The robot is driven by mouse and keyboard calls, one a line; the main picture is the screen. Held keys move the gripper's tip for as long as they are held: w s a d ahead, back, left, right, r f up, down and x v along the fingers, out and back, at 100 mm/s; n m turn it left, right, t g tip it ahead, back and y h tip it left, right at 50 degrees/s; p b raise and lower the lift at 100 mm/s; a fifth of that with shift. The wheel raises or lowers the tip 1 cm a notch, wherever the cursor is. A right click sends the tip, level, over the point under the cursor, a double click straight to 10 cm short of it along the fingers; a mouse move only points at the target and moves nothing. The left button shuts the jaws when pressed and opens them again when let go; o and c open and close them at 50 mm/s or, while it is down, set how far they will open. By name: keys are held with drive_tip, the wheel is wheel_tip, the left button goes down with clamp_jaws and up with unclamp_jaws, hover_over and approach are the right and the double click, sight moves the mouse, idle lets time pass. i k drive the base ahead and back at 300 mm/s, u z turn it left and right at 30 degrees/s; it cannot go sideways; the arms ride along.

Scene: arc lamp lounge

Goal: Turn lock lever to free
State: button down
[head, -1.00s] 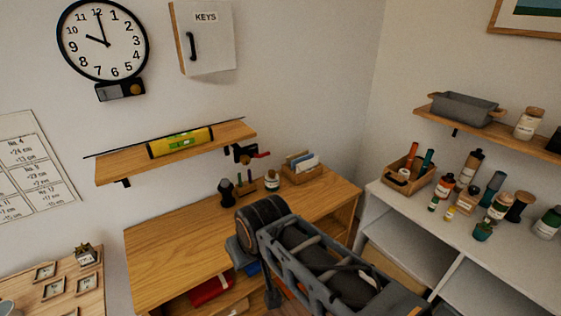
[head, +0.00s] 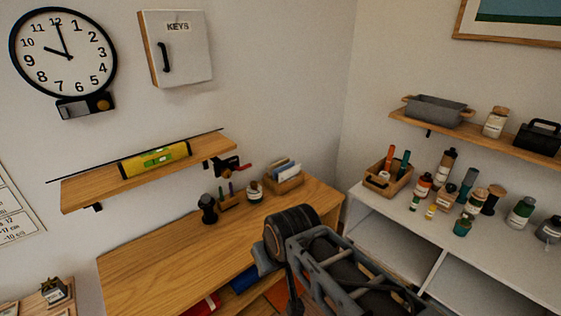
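The lock lever (head: 245,167) is a small red handle on a dark mount (head: 225,167) under the right end of the wall shelf (head: 90,191). It points to the right and appears roughly level; its exact angle is too small to tell. My arm (head: 325,265) is at the bottom centre, in front of the wooden cabinet and well apart from the lever. Its bent joint (head: 290,232) is nearest the lever. My gripper does not show in the head view; it is hidden or out of frame.
Below, the wooden cabinet (head: 150,255) holds a dark stamp-like object (head: 208,209), a jar (head: 254,192) and a card box (head: 285,180) near the lever. A white shelf unit (head: 395,225) stands right. The cabinet top's left part is clear.

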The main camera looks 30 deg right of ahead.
sight(244, 167)
drive_tip(key=z, duration=0.4)
drive_tip(key=i, duration=0.85)
drive_tip(key=u, duration=1)
